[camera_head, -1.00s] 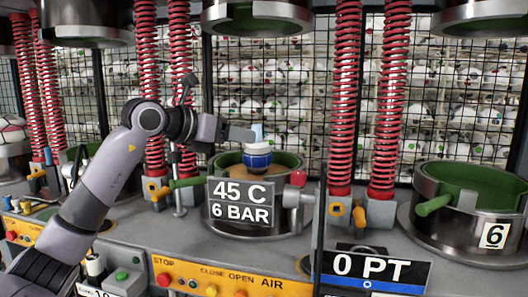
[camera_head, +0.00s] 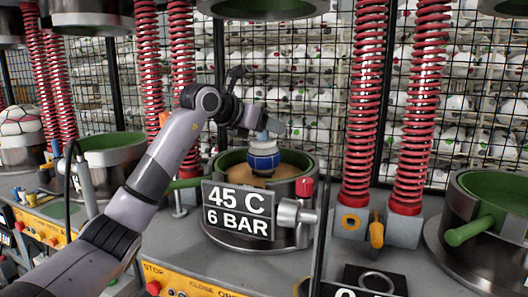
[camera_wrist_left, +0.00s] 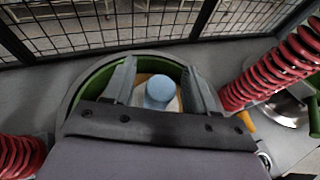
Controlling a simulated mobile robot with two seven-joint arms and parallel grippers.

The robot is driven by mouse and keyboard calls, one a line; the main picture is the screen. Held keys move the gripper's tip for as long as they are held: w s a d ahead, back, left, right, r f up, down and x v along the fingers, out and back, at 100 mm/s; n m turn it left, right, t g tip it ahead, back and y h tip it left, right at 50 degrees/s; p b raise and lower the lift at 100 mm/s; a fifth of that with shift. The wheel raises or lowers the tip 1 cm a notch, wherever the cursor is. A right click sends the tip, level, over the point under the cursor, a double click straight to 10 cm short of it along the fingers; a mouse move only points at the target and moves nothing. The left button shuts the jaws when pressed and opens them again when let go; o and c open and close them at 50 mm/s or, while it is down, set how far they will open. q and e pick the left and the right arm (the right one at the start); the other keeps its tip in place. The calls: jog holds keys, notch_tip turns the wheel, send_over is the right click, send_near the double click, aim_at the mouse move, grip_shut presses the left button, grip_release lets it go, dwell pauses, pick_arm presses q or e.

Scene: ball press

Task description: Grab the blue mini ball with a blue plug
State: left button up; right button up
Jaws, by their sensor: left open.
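The blue and white mini ball (camera_head: 264,160) sits in the open green-lined press mould (camera_head: 217,162) behind the "45 C 6 BAR" sign. A light blue plug (camera_head: 262,137) stands on top of it. My left gripper (camera_head: 270,127) reaches in from the left at the height of the plug. In the left wrist view the plug (camera_wrist_left: 159,89) lies between the two grey fingers of my left gripper (camera_wrist_left: 158,85), which are apart with a gap on both sides. The ball below is mostly hidden there by the plug and gripper. My right gripper is not in view.
Red coil springs (camera_head: 366,110) stand on both sides of the mould. The sign (camera_head: 238,210) and a red-capped valve (camera_head: 304,188) are in front. A wire mesh fence (camera_head: 330,60) with racks of balls is behind. Another mould (camera_head: 490,215) stands at right.

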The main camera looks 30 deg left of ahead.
pick_arm(q)
jog(key=shift+w+f, duration=0.2)
jog(key=shift+w, duration=0.25)
jog(key=shift+d, duration=0.1)
grip_shut()
jog(key=shift+r, duration=0.1)
